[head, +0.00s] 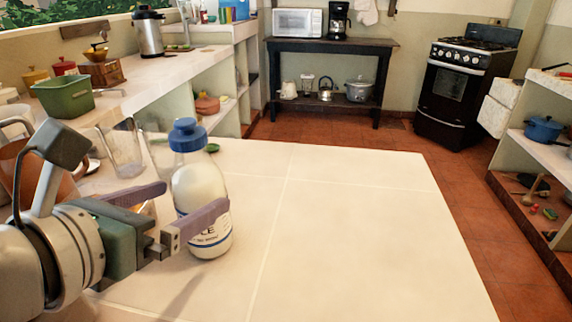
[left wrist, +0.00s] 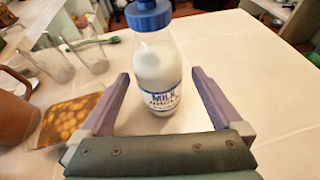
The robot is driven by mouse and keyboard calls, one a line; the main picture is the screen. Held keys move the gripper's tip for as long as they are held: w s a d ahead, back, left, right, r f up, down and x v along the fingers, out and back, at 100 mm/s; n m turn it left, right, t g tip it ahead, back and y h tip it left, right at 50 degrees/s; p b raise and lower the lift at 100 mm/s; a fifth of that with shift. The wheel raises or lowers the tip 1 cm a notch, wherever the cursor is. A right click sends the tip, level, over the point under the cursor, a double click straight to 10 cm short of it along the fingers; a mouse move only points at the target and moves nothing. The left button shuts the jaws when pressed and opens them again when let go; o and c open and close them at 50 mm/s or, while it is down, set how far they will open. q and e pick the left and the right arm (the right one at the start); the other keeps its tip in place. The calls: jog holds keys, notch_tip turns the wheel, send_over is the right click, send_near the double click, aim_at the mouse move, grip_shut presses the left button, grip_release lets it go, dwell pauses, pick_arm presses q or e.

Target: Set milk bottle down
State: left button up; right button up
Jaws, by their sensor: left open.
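The milk bottle (head: 200,190), clear with white milk and a blue cap, stands upright on the pale tiled counter (head: 330,220) in the head view. It also shows in the left wrist view (left wrist: 157,75), between and a little beyond the purple fingers. My left gripper (head: 182,212) is open, with one finger on each side of the bottle in the head view. In the left wrist view (left wrist: 160,85) gaps show between the bottle and both fingers. The right gripper is not in view.
Clear glasses (head: 125,150) stand left of the bottle, beside a brown jug (left wrist: 15,120). A patterned amber item (left wrist: 70,118) lies near the left finger. A green container (head: 64,96) is at the back left. The counter right of the bottle is clear.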

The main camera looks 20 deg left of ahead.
pick_arm(q)
jog(key=b+x, duration=0.1)
jog(key=x, duration=0.7)
jog(key=shift+s+a+f, duration=0.1)
grip_shut()
dwell(0.6)
